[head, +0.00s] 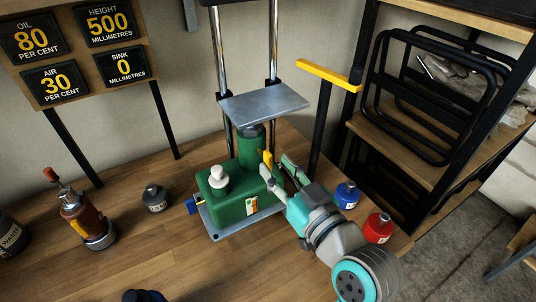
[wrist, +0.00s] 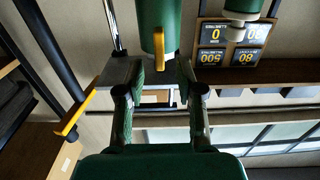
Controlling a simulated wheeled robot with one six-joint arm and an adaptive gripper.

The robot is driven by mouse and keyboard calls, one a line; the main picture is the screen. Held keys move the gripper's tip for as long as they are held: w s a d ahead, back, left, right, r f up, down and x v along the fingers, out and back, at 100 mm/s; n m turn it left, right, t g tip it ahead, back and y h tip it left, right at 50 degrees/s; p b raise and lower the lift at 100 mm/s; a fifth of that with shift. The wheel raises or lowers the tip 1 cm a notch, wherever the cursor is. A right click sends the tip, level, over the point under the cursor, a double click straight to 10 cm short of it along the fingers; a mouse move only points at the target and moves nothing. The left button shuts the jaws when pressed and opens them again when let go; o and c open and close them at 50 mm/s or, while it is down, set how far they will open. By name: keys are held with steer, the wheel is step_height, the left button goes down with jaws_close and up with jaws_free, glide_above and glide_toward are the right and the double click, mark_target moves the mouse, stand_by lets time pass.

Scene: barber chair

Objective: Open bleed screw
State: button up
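A green hydraulic unit (head: 231,208) stands on a grey base plate on the wooden bench. It has a white cap (head: 217,178) on top, a blue knob (head: 193,206) at its left side and a small yellow lever (head: 268,159) by its green cylinder (head: 250,150). I cannot tell for sure which part is the bleed screw. My gripper (head: 277,168) is at the unit's right side, close to the yellow lever. In the wrist view the yellow lever (wrist: 158,42) lies ahead, between the lines of the two spread fingers (wrist: 161,78). The gripper is open and appears empty.
A grey platform (head: 264,103) on chrome posts is above the cylinder. A yellow-topped bar (head: 328,74) and a shelf rack stand right. Blue (head: 346,195) and red (head: 378,228) bottles are near my arm.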

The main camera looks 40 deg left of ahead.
mark_target(271, 160)
steer(key=shift+x, duration=2.2)
jaws_close()
